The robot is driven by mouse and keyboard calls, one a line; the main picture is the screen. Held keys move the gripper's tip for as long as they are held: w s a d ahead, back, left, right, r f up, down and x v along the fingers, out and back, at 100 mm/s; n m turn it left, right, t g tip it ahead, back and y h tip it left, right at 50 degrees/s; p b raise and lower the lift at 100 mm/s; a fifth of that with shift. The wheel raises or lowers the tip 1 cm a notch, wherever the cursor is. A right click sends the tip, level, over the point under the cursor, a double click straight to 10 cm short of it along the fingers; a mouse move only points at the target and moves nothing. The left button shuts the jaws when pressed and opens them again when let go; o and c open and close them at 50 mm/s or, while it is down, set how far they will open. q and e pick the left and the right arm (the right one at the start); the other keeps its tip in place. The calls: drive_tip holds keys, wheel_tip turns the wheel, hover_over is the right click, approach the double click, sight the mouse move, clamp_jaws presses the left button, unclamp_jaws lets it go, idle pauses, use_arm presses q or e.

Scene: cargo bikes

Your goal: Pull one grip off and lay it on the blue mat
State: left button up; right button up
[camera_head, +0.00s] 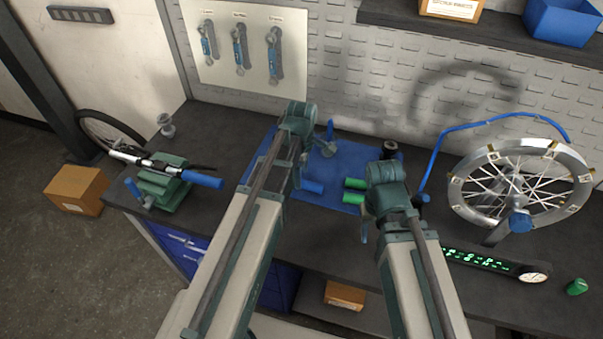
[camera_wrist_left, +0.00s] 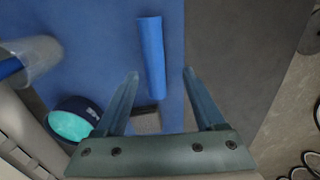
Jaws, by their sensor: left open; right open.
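A blue grip (camera_head: 312,187) lies on the blue mat (camera_head: 335,170); it also shows in the left wrist view (camera_wrist_left: 151,57), on the mat (camera_wrist_left: 95,30). My left gripper (camera_wrist_left: 160,74) is open above the mat, its fingertips on either side of the grip's near end, without visible contact. Two green grips (camera_head: 355,184) lie at the mat's right side. My right gripper (camera_head: 364,232) is open, beside the mat.
A clear cup (camera_wrist_left: 42,62) and a teal-topped round tin (camera_wrist_left: 70,122) stand close left of my left gripper. A spoked wheel (camera_head: 520,185) with a blue hose (camera_head: 470,123) stands at right. The bench (camera_head: 225,130) is clear between vise and mat.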

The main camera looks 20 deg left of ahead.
use_arm(q)
wheel_tip(320, 180, up, 10)
drive_tip(key=p, duration=0.8)
drive_tip(key=shift+p, duration=0.4)
drive_tip(key=shift+f, duration=0.15)
drive_tip(key=s+d+f+m+b, duration=0.2)
drive_tip(key=s+d+m, duration=0.3)
drive_tip(key=m, duration=0.5)
drive_tip(key=s+d+f+m+y+b, duration=0.1)
drive_tip(key=s+d+m+b, duration=0.1)
drive_tip(key=s+d+m, duration=0.4)
drive_tip(key=s+m, duration=0.3)
drive_tip(key=m, duration=0.2)
drive_tip(key=shift+s+f, duration=0.15)
drive_tip(key=shift+f, duration=0.25)
